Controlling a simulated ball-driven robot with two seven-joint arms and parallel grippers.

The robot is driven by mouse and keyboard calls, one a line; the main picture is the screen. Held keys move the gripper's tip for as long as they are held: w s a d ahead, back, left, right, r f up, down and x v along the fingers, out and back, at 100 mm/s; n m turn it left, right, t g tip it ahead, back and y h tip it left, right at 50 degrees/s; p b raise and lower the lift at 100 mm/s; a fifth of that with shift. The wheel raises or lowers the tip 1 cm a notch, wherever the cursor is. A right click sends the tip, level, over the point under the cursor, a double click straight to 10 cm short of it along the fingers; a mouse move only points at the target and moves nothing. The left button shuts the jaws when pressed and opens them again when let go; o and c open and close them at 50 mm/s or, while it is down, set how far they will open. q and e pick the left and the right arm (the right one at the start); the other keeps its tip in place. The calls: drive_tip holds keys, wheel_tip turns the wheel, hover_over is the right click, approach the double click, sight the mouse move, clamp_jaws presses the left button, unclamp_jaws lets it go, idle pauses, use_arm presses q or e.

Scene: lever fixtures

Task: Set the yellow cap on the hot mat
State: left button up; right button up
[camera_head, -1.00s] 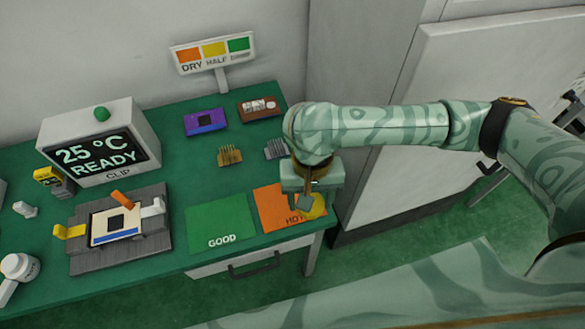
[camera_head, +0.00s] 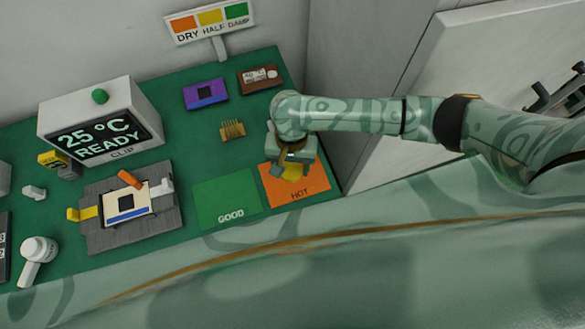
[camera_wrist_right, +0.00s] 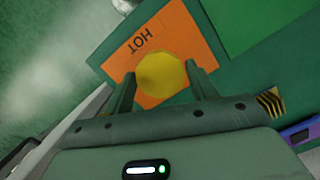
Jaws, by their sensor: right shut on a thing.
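The yellow cap (camera_wrist_right: 161,74) is a round yellow piece between the two fingers of my right gripper (camera_wrist_right: 161,86), which is shut on it. In the head view the cap (camera_head: 293,174) shows partly below the right gripper (camera_head: 292,166). The hot mat (camera_head: 309,187) is an orange sheet marked HOT at the table's right end. It also shows in the right wrist view (camera_wrist_right: 186,36). The cap is over the mat in both views. I cannot tell whether it touches the mat. My left gripper is not in view.
A green mat marked GOOD (camera_head: 226,194) lies left of the hot mat. Behind are a brass comb-like piece (camera_head: 232,130), a purple box (camera_head: 205,93) and a brown box (camera_head: 260,78). A grey fixture (camera_head: 160,226) and a READY display box (camera_head: 100,130) stand left.

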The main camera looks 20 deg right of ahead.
drive_tip(key=shift+w+d+f, duration=0.3)
drive_tip(key=shift+w+f, duration=0.15)
drive_tip(key=shift+f, duration=0.25)
drive_tip(key=f+b, duration=0.1)
drive_tip(key=f, duration=0.1)
drive_tip(key=f+b, duration=0.1)
drive_tip(key=f, duration=0.1)
drive_tip(key=shift+w+d+b, duration=0.25)
drive_tip(key=shift+w+b, duration=0.05)
drive_tip(key=shift+r, duration=0.15)
drive_tip(key=o, duration=1.1)
drive_tip(key=r+p, duration=0.4)
drive_tip(key=w+r+p, duration=0.1)
drive_tip(key=r+p, duration=0.3)
drive_tip(key=p, duration=0.1)
drive_tip(key=r+p, duration=0.4)
drive_tip(key=p, duration=0.1)
drive_tip(key=shift+w+d, duration=0.3)
drive_tip(key=shift+d, duration=0.05)
drive_tip(key=shift+f, duration=0.1)
